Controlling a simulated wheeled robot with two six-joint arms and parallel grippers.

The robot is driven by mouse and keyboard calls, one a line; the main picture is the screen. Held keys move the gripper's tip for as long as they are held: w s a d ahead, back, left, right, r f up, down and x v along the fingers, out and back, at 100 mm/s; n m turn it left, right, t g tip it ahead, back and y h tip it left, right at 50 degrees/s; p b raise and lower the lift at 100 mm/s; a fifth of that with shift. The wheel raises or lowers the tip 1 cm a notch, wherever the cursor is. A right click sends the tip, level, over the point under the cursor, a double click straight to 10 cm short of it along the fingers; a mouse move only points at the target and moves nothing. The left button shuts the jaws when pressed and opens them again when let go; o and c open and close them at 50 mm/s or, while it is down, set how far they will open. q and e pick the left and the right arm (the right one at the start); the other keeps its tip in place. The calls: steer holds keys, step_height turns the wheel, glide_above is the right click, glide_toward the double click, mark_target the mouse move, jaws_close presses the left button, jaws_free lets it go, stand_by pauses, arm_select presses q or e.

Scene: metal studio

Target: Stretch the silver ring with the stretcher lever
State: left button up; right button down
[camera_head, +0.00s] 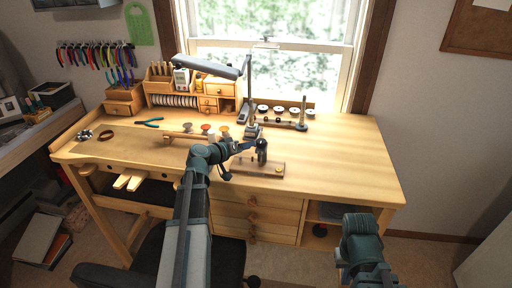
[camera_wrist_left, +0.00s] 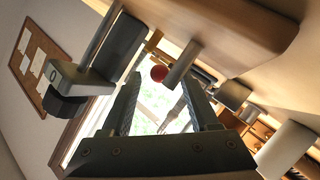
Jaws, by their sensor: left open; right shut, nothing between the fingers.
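A tool with a wooden base (camera_head: 268,169), a dark upright metal post (camera_head: 262,148) and a brass disc stands near the front middle of the bench; it appears to be the stretcher. My left gripper (camera_head: 240,148) is at its left side, close to the post. In the left wrist view its two fingers (camera_wrist_left: 165,105) are open, with nothing held between them. Metal rods and a wooden base (camera_wrist_left: 225,22) show just beyond the fingers. I cannot pick out the silver ring or tell the lever clearly. My right gripper (camera_head: 342,262) is shut and empty, low in front of the bench.
The wooden bench (camera_head: 345,170) is clear at the right. A clamp stand (camera_head: 251,100) and a row of discs (camera_head: 280,109) stand behind the tool. Pliers (camera_head: 150,122), a brown ring-shaped thing (camera_head: 106,135) and a small organizer (camera_head: 215,88) are to the left and back.

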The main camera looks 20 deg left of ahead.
arm_select(q)
steer(key=shift+b+x, duration=0.3)
steer(key=shift+x, duration=1.3)
steer(key=shift+s, duration=0.1)
jaws_close()
